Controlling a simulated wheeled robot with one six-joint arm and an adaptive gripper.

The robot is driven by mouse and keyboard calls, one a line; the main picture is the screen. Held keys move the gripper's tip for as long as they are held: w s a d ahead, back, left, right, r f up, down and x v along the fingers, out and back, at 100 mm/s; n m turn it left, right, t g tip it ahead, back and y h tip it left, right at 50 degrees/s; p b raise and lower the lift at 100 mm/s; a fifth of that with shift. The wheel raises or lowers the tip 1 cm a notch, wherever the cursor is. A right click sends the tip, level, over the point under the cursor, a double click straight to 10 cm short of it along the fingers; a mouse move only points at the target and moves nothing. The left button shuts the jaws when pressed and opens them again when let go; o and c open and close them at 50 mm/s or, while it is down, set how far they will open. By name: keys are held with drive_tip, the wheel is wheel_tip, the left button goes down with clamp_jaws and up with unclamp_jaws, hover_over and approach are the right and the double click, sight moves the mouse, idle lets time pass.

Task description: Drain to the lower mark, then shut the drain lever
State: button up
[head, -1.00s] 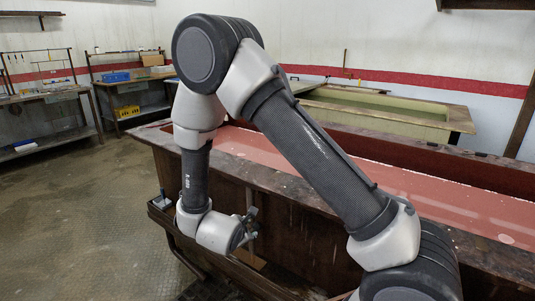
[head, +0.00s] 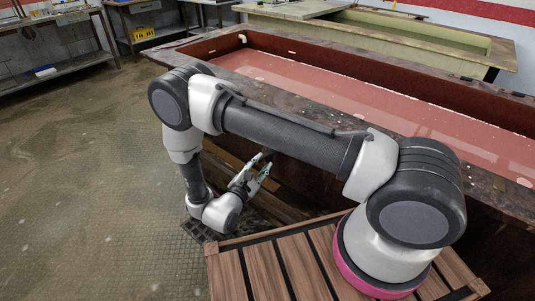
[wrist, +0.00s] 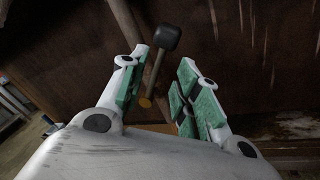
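The long dark-brown tank (head: 225,68) holds pinkish-red liquid (head: 345,95), its surface below the rim. Two small pale tabs show on the inner wall, one at the far-left corner (head: 242,38) and one on the back wall (head: 292,53); I cannot tell which marks they are. In the wrist view a lever with a black knob (wrist: 167,37), a thin rod and a brass-coloured end (wrist: 146,101) shows between the fingers, knob up and tilted right. My gripper (wrist: 163,58) is open, its green pads apart; contact cannot be told. In the head view my gripper (head: 262,164) is low beside the tank's front.
A slatted wooden platform (head: 265,272) is under my arm's base. A dark grate (head: 205,235) lies on the floor near my wrist. Open floor (head: 90,180) lies left. A pale-green tank (head: 430,35) and workbenches (head: 60,65) stand behind.

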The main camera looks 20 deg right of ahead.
drive_tip(key=x, duration=0.7)
clamp_jaws()
